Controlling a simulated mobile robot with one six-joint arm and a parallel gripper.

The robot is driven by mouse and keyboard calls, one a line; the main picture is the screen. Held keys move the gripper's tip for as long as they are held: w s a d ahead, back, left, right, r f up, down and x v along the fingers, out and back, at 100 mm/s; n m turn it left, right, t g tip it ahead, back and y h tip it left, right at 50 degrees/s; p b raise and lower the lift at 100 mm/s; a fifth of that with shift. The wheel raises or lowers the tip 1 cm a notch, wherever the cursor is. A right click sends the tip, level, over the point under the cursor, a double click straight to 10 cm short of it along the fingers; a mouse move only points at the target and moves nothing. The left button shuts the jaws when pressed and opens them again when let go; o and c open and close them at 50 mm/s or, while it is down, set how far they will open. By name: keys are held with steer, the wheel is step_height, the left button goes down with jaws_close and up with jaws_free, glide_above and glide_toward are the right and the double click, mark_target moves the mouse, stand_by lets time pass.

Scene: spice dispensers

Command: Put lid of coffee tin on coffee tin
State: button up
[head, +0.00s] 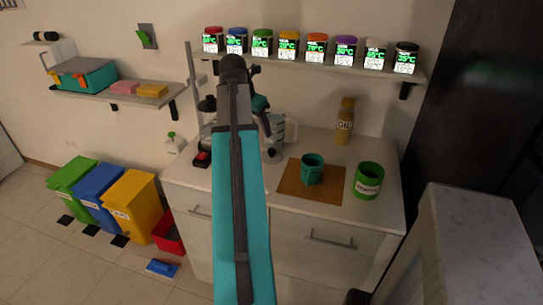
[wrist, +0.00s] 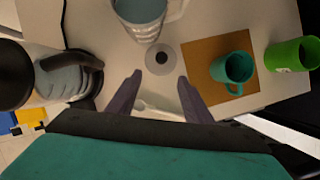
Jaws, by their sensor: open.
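A green tin (head: 368,183) with a white label, its wording too small to read, stands upright and open-topped at the right of the counter. It also shows at the right edge of the wrist view (wrist: 292,55). A round pale lid with a dark knob (wrist: 160,58) lies flat on the counter; part of it shows in the head view (head: 273,156). My gripper (wrist: 160,78) is open and empty above the counter, with the lid just beyond and between its fingertips in the wrist view. My arm hides part of the counter in the head view.
A teal mug (head: 312,170) stands on a brown board (head: 330,192) between lid and tin. A clear jug (wrist: 140,28) stands close behind the lid. An oil bottle (head: 345,122) stands at the back. A shelf (head: 330,66) with several spice jars hangs above.

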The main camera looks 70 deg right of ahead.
glide_above(271, 150)
steer(key=w+a, duration=0.1)
steer(key=a, duration=0.2)
steer(key=shift+d+f+p, duration=0.15)
steer(key=shift+f+p, duration=0.05)
steer(key=shift+f, duration=1.8)
steer(key=shift+d+f+p, duration=0.1)
steer(key=shift+f+p, duration=0.1)
steer(key=shift+f, duration=1.8)
steer(key=shift+p+x, duration=0.5)
steer(key=shift+x, duration=1.25)
steer(key=shift+s+d+f, duration=0.25)
steer(key=shift+d+f, duration=0.15)
steer(key=shift+f, duration=0.3)
steer(key=shift+c, duration=0.3)
